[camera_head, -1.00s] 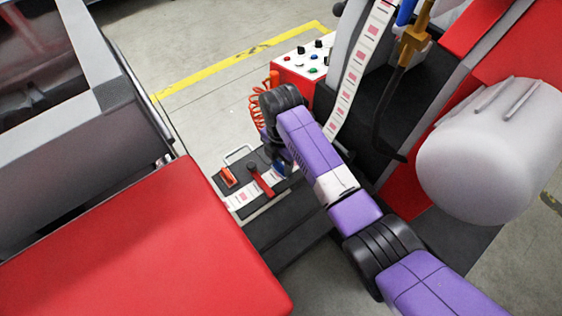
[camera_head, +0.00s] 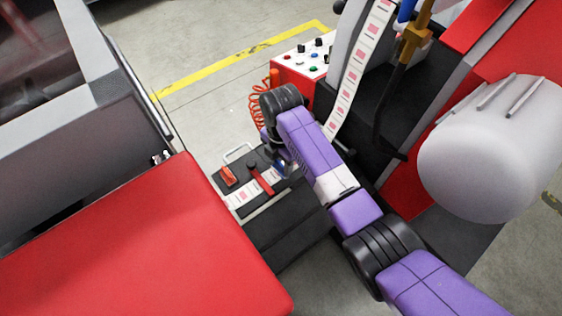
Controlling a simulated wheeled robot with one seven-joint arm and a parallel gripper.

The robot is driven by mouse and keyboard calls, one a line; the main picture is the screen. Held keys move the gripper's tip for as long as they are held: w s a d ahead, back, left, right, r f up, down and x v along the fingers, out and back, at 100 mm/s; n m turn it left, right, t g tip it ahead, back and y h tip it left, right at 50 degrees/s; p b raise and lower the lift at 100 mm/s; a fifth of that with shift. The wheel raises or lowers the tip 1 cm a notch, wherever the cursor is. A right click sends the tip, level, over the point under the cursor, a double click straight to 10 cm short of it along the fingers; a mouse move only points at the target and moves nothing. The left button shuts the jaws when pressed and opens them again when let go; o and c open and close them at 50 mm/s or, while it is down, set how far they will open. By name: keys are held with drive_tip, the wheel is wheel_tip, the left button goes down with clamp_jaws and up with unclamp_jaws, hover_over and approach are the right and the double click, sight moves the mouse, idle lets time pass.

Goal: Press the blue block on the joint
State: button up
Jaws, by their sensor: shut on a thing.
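The blue block (camera_head: 279,167) shows only as a small blue patch beneath my wrist. My gripper (camera_head: 284,168) is shut on it, low over the splice plate, and my purple arm hides most of both. The label strip (camera_head: 238,198), white with pink labels, lies across the dark splice plate (camera_head: 252,157). The joint in the strip cannot be made out. I cannot tell whether the block touches the strip. A red-handled lever (camera_head: 262,181) and an orange-red clamp (camera_head: 228,176) sit on the plate, left of my gripper.
A red cover (camera_head: 140,250) fills the lower left. A control panel (camera_head: 302,60) with knobs stands behind my wrist, with a coiled red hose (camera_head: 257,108) beside it. A large white roll (camera_head: 490,150) is at right. The hanging label web (camera_head: 355,70) runs close to my arm.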

idle(0.4)
drive_tip(key=shift+r+p, duration=2.35)
drive_tip(key=shift+r, duration=0.1)
wheel_tip(320, 180, up, 3)
drive_tip(key=p, duration=0.3)
